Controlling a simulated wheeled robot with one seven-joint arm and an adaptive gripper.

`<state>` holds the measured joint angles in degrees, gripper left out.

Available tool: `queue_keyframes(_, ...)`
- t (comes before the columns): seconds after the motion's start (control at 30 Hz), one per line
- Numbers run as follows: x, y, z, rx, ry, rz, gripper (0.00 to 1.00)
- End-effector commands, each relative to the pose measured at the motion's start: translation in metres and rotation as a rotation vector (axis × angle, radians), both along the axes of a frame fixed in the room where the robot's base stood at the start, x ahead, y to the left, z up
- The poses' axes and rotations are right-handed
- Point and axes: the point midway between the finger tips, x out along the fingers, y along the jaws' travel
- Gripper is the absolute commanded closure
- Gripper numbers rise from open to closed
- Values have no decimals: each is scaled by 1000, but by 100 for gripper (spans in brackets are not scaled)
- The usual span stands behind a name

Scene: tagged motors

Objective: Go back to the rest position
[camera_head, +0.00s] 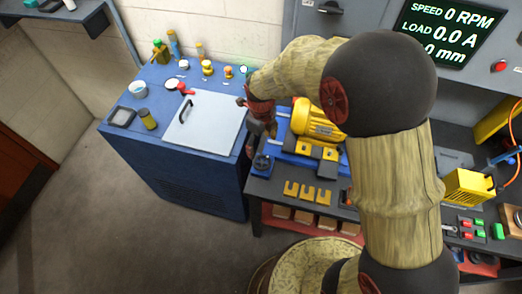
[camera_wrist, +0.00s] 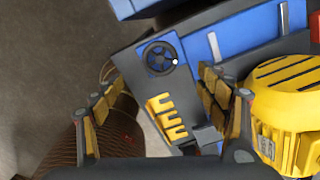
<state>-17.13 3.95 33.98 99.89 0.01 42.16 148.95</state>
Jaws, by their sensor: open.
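My gripper (camera_wrist: 160,100) is open, and its two fingers stand apart with nothing between them in the wrist view. In the head view my gripper (camera_head: 258,120) hangs over the gap between the blue cabinet and the workbench, left of the yellow motor (camera_head: 318,124). The motor also shows at the right edge of the wrist view (camera_wrist: 285,105), close beside the right finger. A blue handwheel (camera_wrist: 160,58) and yellow slotted shims (camera_wrist: 167,118) lie below the gripper on the dark bench. My arm hides part of the bench in the head view.
The blue cabinet (camera_head: 170,165) carries a white lidded panel (camera_head: 205,122), bottles and small jars. A dark bench (camera_head: 285,197) holds the shims and a yellow block (camera_head: 467,188). A display (camera_head: 447,30) hangs behind. The grey floor (camera_head: 90,215) at the left is clear.

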Motion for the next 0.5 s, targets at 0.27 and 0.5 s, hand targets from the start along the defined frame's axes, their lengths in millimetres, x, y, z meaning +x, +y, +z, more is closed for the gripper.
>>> queue_keyframes(0.27, 0, 0, 16, 0, 0, 0, 26)
queue_keyframes(0.5, 0, 0, 16, 0, 0, 0, 26)
